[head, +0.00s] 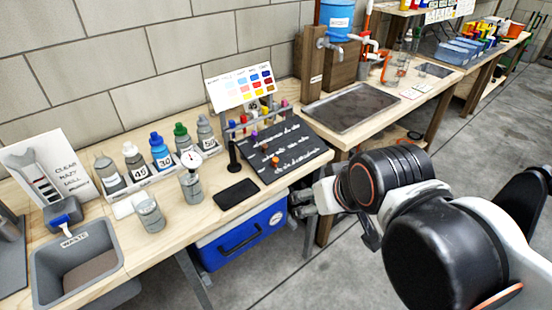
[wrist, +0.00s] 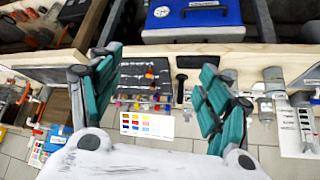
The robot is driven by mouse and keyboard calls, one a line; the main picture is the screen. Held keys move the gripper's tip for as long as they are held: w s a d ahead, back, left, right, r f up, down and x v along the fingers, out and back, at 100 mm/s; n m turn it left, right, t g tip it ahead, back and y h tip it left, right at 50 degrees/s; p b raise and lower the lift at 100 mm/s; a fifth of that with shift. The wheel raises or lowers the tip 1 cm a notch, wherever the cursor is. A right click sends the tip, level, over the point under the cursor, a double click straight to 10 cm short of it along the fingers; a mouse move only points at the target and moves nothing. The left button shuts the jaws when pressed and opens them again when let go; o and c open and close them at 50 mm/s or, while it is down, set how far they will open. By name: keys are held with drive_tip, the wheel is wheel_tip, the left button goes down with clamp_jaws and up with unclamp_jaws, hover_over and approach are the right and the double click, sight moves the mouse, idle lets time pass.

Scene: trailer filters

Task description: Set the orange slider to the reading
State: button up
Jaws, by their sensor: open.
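A black sloped slider board (head: 290,140) with white markings lies on the wooden bench in the head view. The orange slider (head: 275,160) is a small round knob near its lower left part. The board (wrist: 130,75) also shows in the wrist view, upside down, with the orange slider (wrist: 149,75) on it. A round white dial (head: 191,158) sits on a grey bottle left of the board; its reading is too small to make out. My gripper (head: 303,203) is off the bench's front edge, apart from the board. In the wrist view its teal fingers (wrist: 158,92) are spread and empty.
A black upright post (head: 233,156) and a dark flat pad (head: 237,193) stand left of the board. A colour chart (head: 241,87) and several coloured vials are behind it. A blue cooler (head: 240,235) sits below the bench. A metal tray (head: 350,107) lies to the right.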

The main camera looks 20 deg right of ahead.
drive_tip(key=shift+c, duration=0.3)
drive_tip(key=shift+r, duration=0.1)
drive_tip(key=c, duration=0.5)
drive_tip(key=shift+w+r, duration=0.25)
drive_tip(key=shift+w, duration=0.05)
drive_tip(key=shift+c, duration=1.4)
drive_tip(key=w+r+p, duration=0.3)
drive_tip(key=w, duration=0.2)
drive_tip(key=n+g+y+p, duration=0.2)
drive_tip(key=g+p, duration=0.1)
drive_tip(key=p, duration=0.4)
hover_over(275, 159)
drive_tip(key=s+d, duration=0.2)
drive_tip(key=s, duration=0.4)
wheel_tip(275, 159, down, 7)
drive_tip(key=b+x, duration=0.1)
drive_tip(key=x, duration=0.3)
drive_tip(key=b+x, duration=0.2)
drive_tip(key=x, duration=0.3)
drive_tip(key=b+x, duration=0.1)
drive_tip(key=x, duration=0.3)
drive_tip(key=shift+w+d+f, duration=0.2)
drive_tip(key=shift+w+d, duration=0.05)
drive_tip(key=shift+w, duration=0.15)
